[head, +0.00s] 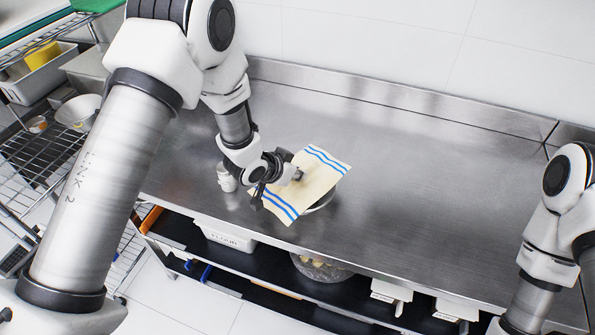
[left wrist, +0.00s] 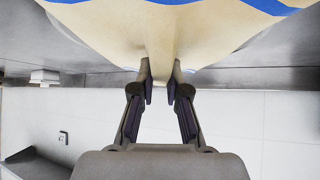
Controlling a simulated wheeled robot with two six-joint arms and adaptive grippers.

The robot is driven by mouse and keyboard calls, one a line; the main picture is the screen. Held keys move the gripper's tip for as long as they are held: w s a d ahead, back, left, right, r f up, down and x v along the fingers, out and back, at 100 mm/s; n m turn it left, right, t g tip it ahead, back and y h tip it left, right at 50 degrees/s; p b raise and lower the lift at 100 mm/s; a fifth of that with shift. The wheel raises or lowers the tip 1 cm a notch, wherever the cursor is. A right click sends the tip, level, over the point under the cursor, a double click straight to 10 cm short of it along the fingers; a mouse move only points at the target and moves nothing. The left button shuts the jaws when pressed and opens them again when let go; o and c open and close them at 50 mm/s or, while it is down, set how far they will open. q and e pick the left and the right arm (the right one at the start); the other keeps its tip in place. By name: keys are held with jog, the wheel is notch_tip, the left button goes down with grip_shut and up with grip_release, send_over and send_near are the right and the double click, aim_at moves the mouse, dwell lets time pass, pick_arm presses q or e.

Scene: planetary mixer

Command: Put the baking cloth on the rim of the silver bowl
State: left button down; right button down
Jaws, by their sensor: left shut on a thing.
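The baking cloth (head: 322,172) is cream with blue stripes near two ends. It lies draped over a bowl on the steel counter, and only a part of the silver bowl's rim (head: 325,203) shows at its lower right edge. My left gripper (head: 297,175) is shut on a raised fold of the cloth. The left wrist view shows the fold of cloth (left wrist: 160,45) pinched between the two fingertips (left wrist: 160,92). Most of the bowl is hidden under the cloth. I cannot tell whether the cloth rests on the rim. My right gripper is outside the views.
A small white container (head: 227,178) stands on the counter (head: 420,150), left of the cloth. The counter to the right is clear. Below it, an open shelf holds a flour bin (head: 225,236), a metal bowl (head: 322,268) and white boxes. A wire rack (head: 45,160) stands left.

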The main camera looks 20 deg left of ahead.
pick_arm(q)
jog(key=shift+f, duration=0.15)
jog(key=c, duration=1.6)
grip_release()
jog(key=o, duration=0.5)
jog(key=shift+w+d+f, duration=0.1)
jog(key=shift+w, duration=0.05)
jog(key=v, duration=1.2)
jog(key=s+a+f+n+g+y, duration=0.2)
jog(key=s+f+n+g, duration=0.15)
jog(key=s+f, duration=0.95)
jog(key=s+a+f+n+g+y, duration=0.2)
jog(key=s+f+g, duration=0.3)
jog(key=s+f, duration=0.75)
notch_tip(320, 180, down, 7)
jog(key=s+b, duration=0.1)
jog(key=b, duration=0.8)
jog(key=shift+d+f, duration=0.25)
